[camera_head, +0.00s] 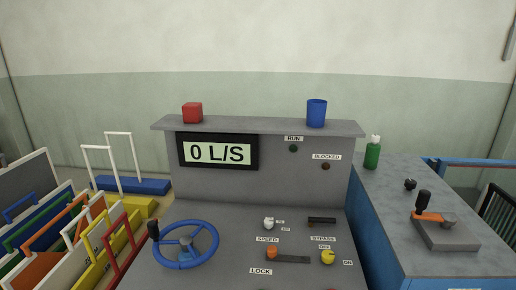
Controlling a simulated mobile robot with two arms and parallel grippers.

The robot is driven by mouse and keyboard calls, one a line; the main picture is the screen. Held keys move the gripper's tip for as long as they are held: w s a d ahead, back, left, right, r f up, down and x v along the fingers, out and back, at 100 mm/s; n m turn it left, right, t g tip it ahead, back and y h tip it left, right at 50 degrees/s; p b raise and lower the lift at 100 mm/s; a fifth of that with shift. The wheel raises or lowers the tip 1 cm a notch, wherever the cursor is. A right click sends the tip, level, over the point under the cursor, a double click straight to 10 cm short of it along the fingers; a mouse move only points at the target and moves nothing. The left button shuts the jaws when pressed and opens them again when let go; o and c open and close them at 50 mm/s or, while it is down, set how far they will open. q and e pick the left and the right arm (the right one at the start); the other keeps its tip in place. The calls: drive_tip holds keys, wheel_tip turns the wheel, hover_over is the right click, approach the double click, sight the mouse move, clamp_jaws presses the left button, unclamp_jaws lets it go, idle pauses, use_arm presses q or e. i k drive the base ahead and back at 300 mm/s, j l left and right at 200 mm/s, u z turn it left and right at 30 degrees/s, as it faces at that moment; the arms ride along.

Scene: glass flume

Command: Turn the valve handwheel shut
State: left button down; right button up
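The blue valve handwheel (214,232) lies on the sloped front of the grey console at lower left. It has a grey hub and a black knob (153,230) at its left rim. The console display (218,152) reads "0 L/S". Neither of my grippers is in the head view, and nothing touches the wheel.
The console panel has SPEED (268,223), BYPASS and LOCK controls. At right, a bench holds a green bottle (373,153) and a lever device (445,232). Coloured frames (110,236) crowd the left.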

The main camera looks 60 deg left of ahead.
sight(186, 243)
drive_tip(key=u, duration=1.55)
